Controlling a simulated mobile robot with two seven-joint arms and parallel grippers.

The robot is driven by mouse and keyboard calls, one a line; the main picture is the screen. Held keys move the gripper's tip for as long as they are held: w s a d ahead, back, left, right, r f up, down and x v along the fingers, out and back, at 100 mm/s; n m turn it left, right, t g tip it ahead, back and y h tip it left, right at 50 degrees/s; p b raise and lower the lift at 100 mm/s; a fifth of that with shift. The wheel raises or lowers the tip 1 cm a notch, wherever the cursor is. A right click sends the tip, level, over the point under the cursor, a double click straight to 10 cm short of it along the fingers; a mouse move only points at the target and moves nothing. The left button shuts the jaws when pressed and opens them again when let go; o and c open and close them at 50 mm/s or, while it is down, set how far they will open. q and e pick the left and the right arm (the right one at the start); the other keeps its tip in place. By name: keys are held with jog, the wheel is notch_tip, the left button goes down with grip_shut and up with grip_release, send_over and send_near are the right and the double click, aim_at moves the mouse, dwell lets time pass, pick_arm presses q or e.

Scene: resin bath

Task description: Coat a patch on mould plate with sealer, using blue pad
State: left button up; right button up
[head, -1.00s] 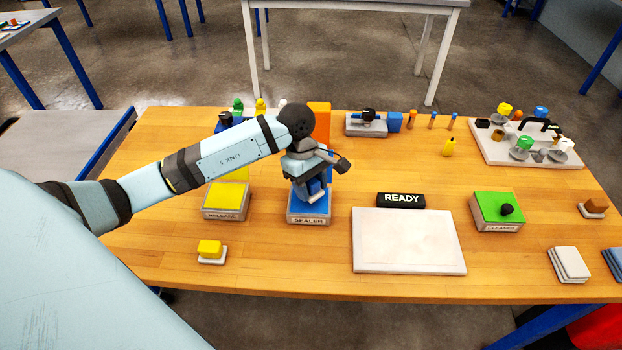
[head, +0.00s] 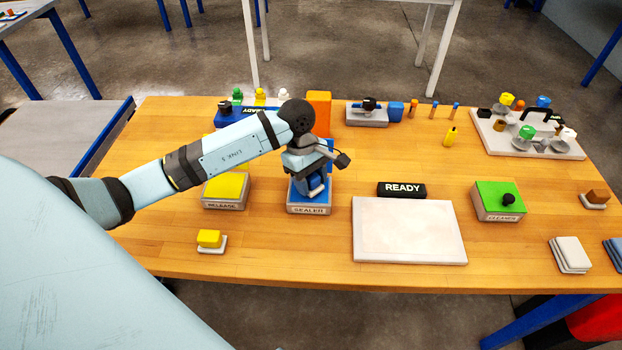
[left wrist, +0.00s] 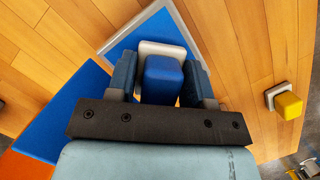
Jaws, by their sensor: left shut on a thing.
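My left gripper (head: 316,190) is over the blue sealer bath (head: 309,210), a box labelled SEALER. It is shut on the blue pad (left wrist: 163,80), which shows between the two fingers in the left wrist view. A pale plate on the pad sits beyond the blue block there. The blue bath surface (left wrist: 128,42) lies behind the pad; I cannot tell whether they touch. The mould plate (head: 408,232), a flat whitish slab, lies to the right of the bath, behind it a black READY sign (head: 401,190). My right gripper is not in view.
A yellow RELEASE box (head: 226,188) stands left of the bath, with a yellow pad (head: 209,239) in front. An orange block (head: 319,112) stands behind the bath. A green CLEANER box (head: 498,200) is right of the plate. Bare table lies between bath and plate.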

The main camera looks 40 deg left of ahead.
aim_at(314, 177)
pick_arm(q)
jog(key=shift+f+b, duration=0.45)
jog(key=shift+f, duration=0.05)
dwell(0.3)
jog(key=shift+f+b, duration=0.1)
jog(key=shift+b, duration=0.25)
dwell(1.5)
jog(key=shift+r+p, duration=1.4)
jog(key=shift+r, duration=2.15)
